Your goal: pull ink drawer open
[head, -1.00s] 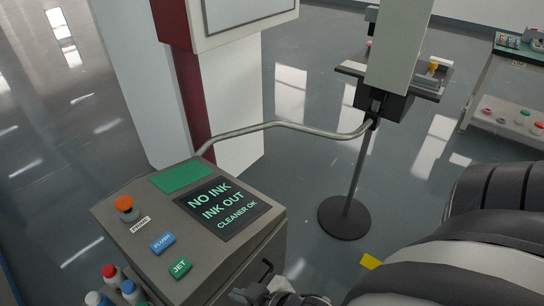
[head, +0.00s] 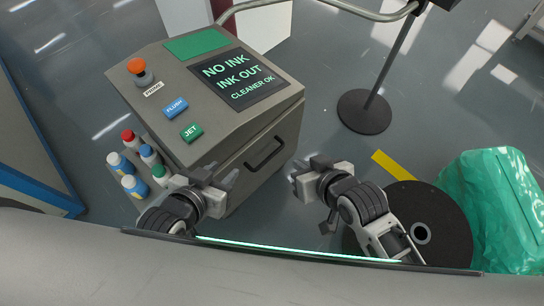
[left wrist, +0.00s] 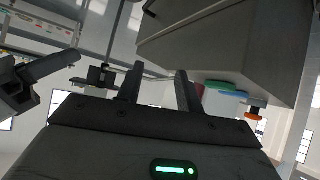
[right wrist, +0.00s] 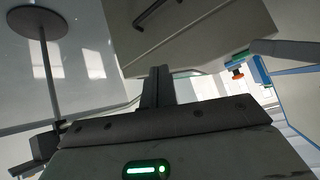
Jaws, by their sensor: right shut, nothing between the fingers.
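The grey ink cabinet (head: 215,110) stands at centre-left in the head view, its screen reading "NO INK, INK OUT, CLEANER OK". Its front drawer (head: 250,170) looks closed and has a dark bar handle (head: 265,153). The handle also shows at the top of the right wrist view (right wrist: 150,12). My left gripper (head: 222,174) is open and empty, in front of the cabinet's left part, left of the handle. Its fingers stand apart in the left wrist view (left wrist: 158,88). My right gripper (head: 305,168) is shut and empty, right of the handle and apart from it.
Several small bottles (head: 140,165) stand left of the cabinet. A stand with a round black base (head: 364,111) is behind right. A black reel (head: 440,215) and a green bag (head: 495,200) are at the right. Floor between cabinet and stand is clear.

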